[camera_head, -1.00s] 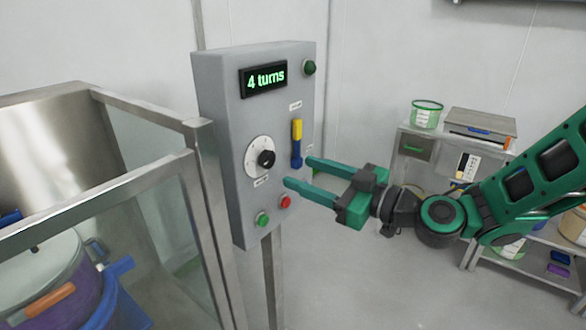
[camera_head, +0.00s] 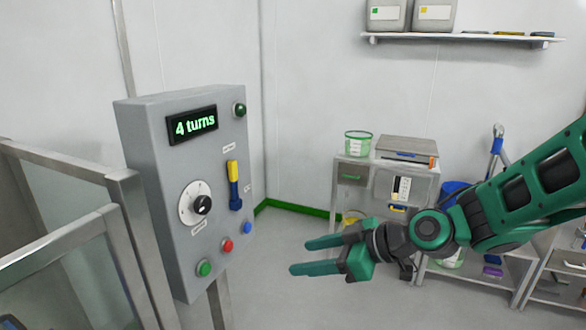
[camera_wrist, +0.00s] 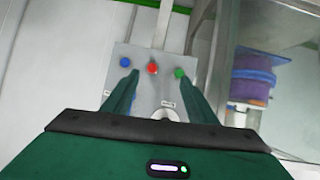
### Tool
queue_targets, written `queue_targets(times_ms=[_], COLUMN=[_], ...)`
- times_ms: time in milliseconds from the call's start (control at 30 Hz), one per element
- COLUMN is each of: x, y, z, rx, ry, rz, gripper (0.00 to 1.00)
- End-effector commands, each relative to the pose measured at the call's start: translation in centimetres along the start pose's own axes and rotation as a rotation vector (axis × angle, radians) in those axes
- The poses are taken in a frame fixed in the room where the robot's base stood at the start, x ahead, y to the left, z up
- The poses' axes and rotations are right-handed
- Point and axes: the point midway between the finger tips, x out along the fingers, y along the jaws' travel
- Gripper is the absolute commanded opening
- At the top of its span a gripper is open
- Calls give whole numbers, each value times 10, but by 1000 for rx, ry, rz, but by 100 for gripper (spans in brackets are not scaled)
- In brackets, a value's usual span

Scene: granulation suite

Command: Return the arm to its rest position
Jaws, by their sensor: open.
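My gripper (camera_head: 316,257) is green, open and empty. In the head view it hangs in the air to the right of the grey control panel (camera_head: 150,220), apart from it, with its fingers pointing left. My green arm (camera_head: 500,205) reaches in from the right edge. In the wrist view the gripper's two fingers (camera_wrist: 158,92) stand apart with nothing between them. The panel also shows beyond them there (camera_wrist: 140,95), with blue, red and green buttons. In the head view the panel's display reads "4 turns".
A metal-framed clear guard (camera_head: 75,235) stands at the left. A bench (camera_head: 362,172) with a green-rimmed tub (camera_head: 358,143) and a scale (camera_head: 407,150) stands behind my arm. A wall shelf (camera_head: 460,39) holds containers. The floor between panel and bench is clear.

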Motion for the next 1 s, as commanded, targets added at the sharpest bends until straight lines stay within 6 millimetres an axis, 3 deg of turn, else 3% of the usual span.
queue_targets(times_ms=[100,200,333,467,600,700,800,1000], x=[-47,-92,-161,-234,-304,-338,-359,-370], y=[26,40,46,34,2,-23,-43,-54], z=[57,102,152,193,223,234,240,243], rx=[142,298,539,824,1149,1348,1487,1566], ry=[-217,-376,-549,-682,-773,-803,-818,-824], rz=[90,179,319,475,638,726,782,812], gripper=[53,53,53,53,53,53,53,53])
